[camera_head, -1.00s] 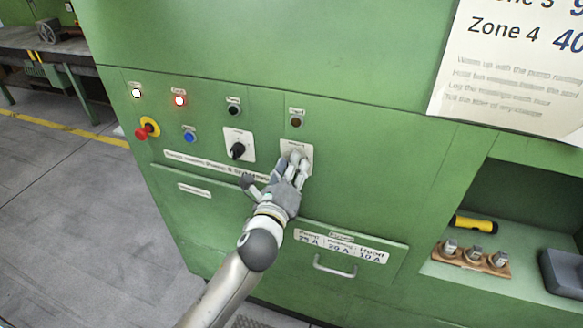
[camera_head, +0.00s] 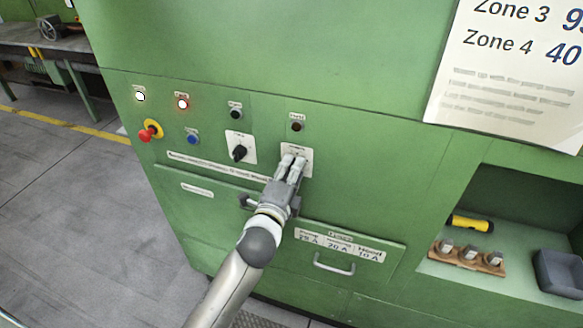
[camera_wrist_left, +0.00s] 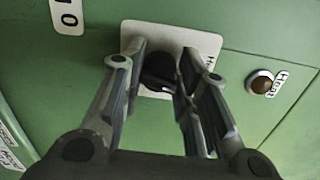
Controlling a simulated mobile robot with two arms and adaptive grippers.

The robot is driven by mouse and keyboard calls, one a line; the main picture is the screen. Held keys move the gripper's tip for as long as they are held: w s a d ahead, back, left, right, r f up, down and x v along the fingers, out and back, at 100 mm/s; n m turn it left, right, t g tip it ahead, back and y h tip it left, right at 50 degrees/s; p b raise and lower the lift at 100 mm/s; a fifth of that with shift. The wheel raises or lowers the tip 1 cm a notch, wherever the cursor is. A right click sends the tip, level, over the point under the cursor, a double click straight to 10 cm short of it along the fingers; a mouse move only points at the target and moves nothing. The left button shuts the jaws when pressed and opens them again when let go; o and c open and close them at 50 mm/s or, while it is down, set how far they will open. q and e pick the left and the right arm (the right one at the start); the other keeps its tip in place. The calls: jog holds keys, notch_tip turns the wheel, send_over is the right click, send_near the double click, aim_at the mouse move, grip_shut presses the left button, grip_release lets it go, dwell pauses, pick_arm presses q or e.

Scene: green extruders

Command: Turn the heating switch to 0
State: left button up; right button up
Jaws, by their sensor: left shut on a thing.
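The heating switch is a black rotary knob (camera_wrist_left: 158,72) on a white plate (camera_head: 304,163) on the green machine front. In the head view the knob itself is hidden behind my fingers. My left gripper (camera_head: 291,163) reaches up to the plate from below. In the left wrist view the left gripper (camera_wrist_left: 160,85) has a finger on each side of the knob, shut on it. The plate's lettering is mostly covered or too small to read, so the knob's setting cannot be told. My right gripper is in neither view.
A second black rotary switch (camera_head: 239,152) sits on a plate to the left. A red emergency button (camera_head: 147,134), a blue button (camera_head: 192,139) and lit lamps are further left. Below is a drawer handle (camera_head: 334,266). A shelf at right holds a yellow torch (camera_head: 471,223).

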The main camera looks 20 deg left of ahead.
pick_arm(q)
jog(key=shift+n+p, duration=0.3)
jog(key=shift+n, duration=1.2)
jog(key=o, duration=1)
jog(key=shift+s, duration=0.15)
jog(key=s, duration=1.1)
jog(key=shift+s+r, duration=0.3)
jog(key=shift+s, duration=0.1)
